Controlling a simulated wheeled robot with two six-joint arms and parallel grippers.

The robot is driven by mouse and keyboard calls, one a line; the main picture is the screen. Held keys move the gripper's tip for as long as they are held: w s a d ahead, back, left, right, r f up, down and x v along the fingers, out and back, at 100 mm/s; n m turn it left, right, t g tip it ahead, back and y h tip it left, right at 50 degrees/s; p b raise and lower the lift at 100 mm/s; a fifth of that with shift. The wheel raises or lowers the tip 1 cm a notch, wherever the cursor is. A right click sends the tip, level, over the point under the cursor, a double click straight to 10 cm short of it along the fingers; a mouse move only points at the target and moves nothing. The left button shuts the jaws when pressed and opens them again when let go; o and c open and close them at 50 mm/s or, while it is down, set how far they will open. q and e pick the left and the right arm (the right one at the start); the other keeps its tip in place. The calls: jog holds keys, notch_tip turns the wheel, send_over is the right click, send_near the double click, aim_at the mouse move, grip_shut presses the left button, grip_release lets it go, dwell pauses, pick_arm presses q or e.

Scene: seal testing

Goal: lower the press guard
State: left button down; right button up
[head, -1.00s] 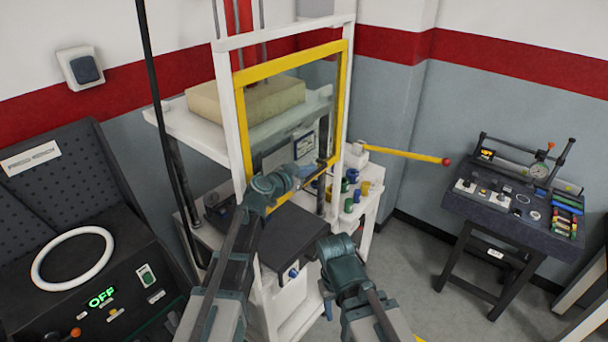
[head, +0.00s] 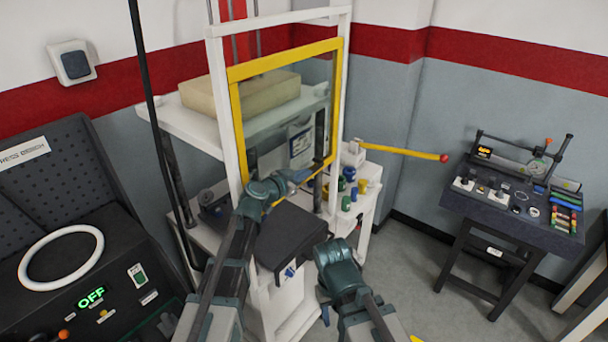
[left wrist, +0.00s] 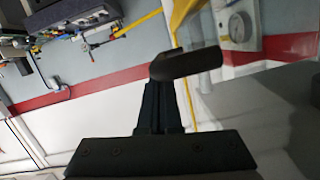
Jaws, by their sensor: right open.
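The press guard (head: 233,112) is a clear panel in a yellow frame, upright between the white posts of the press (head: 214,100) in the head view. Its top edge sits a little below the white top bar. My left gripper (head: 297,177) is at the guard's lower edge; I cannot tell if its jaws hold the frame. The left wrist view shows its dark fingers (left wrist: 187,65) close to a yellow bar (left wrist: 188,98), with their gap hard to see. My right gripper (head: 326,306) is low in front of the press, away from the guard, mostly hidden by its own wrist.
A yellow lever with a red knob (head: 443,157) sticks out right of the press. A beige block (head: 250,92) lies behind the guard. A control desk (head: 110,255) reading OFF stands left. A dark gauge bench (head: 515,220) stands right, with clear floor before it.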

notch_tip(320, 180, down, 25)
jog(key=b, duration=2.3)
jog(key=shift+r+b, duration=0.15)
jog(key=shift+b, duration=0.25)
jog(key=shift+r, duration=0.15)
